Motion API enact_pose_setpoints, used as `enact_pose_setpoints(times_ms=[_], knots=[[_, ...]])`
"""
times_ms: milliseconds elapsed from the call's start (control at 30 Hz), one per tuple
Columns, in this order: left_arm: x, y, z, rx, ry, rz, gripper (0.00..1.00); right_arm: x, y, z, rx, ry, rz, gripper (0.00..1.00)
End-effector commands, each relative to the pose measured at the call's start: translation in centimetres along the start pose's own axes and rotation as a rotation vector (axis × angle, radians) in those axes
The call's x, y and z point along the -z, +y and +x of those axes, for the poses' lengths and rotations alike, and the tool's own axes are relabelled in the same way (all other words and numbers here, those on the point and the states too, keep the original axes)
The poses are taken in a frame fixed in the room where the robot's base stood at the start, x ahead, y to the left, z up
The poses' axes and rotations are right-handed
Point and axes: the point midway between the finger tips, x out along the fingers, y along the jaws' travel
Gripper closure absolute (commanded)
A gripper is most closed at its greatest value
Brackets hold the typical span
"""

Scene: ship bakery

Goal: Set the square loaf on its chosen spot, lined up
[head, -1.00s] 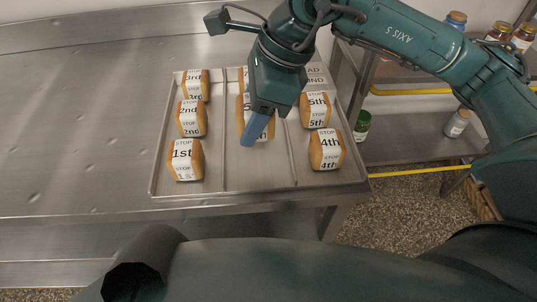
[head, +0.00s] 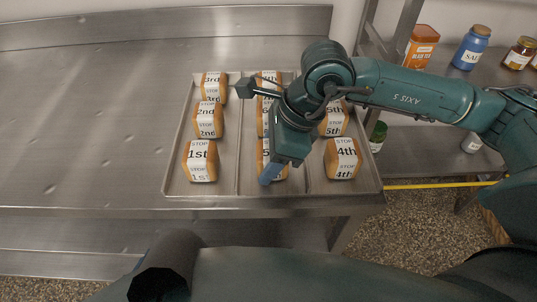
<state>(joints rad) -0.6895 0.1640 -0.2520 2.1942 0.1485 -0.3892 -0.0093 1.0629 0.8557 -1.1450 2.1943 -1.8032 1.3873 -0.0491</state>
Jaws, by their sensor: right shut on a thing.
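A square loaf (head: 264,152) with a white printed band is in the middle lane of the metal tray (head: 175,180), in the front row between the loaves marked 1st and 4th. My right gripper (head: 271,172), with blue fingertips, is shut on this loaf from above. The gripper body hides its right side and much of its print. The loaf looks roughly in line with the lane; whether it touches the tray floor I cannot tell. My left gripper is out of view.
The left lane holds loaves marked 1st (head: 200,161), 2nd (head: 208,119) and 3rd (head: 214,86). The right lane holds 4th (head: 342,158) and 5th (head: 334,120). Another loaf (head: 268,84) stands behind in the middle lane. The steel counter (head: 90,130) at left is clear.

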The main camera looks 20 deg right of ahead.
Motion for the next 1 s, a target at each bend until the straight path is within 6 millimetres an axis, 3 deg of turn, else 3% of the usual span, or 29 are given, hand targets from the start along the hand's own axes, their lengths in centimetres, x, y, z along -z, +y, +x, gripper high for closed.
enact_pose_setpoints(times_ms=[300, 667, 1000], knots=[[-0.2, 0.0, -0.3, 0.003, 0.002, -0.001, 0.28, 0.0, 0.0, 0.1, 0.0, 0.0, 0.0, 0.28], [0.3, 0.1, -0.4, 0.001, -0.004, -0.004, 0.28, -0.2, 0.0, -0.6, 0.001, -0.001, 0.0, 0.28], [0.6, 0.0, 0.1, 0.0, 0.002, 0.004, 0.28, -0.1, -0.1, -7.6, 0.005, -0.002, 0.0, 0.28]])
